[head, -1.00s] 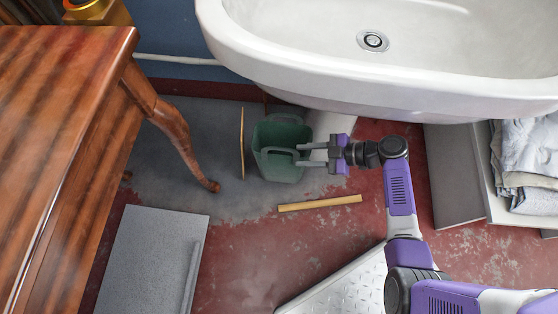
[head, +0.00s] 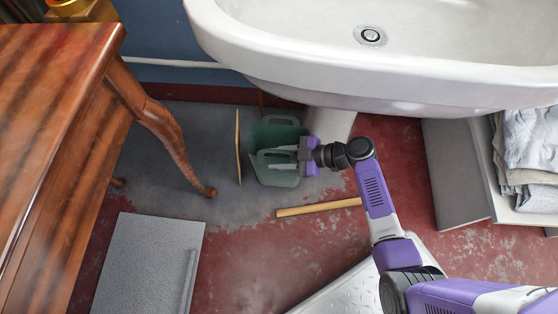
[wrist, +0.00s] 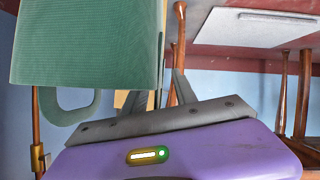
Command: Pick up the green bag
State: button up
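The green bag (head: 281,134) stands upright on the floor below the sink, with its two handle loops at the top. It also fills the upper left of the wrist view (wrist: 85,45), where one handle loop shows near my gripper. My gripper (head: 270,158) reaches over the bag from the right, its two fingers apart near the closer handle. In the wrist view my gripper (wrist: 155,88) also shows spread fingers, one partly behind the bag. I cannot tell whether the handle is between the fingers.
A white sink (head: 300,70) overhangs the bag. A wooden table (head: 50,130) stands at left. A thin upright board (head: 238,147) is just left of the bag, and a wooden strip (head: 318,207) lies in front. A grey panel (head: 148,265) lies at lower left.

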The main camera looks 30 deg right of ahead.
grip_shut()
dwell(1.2)
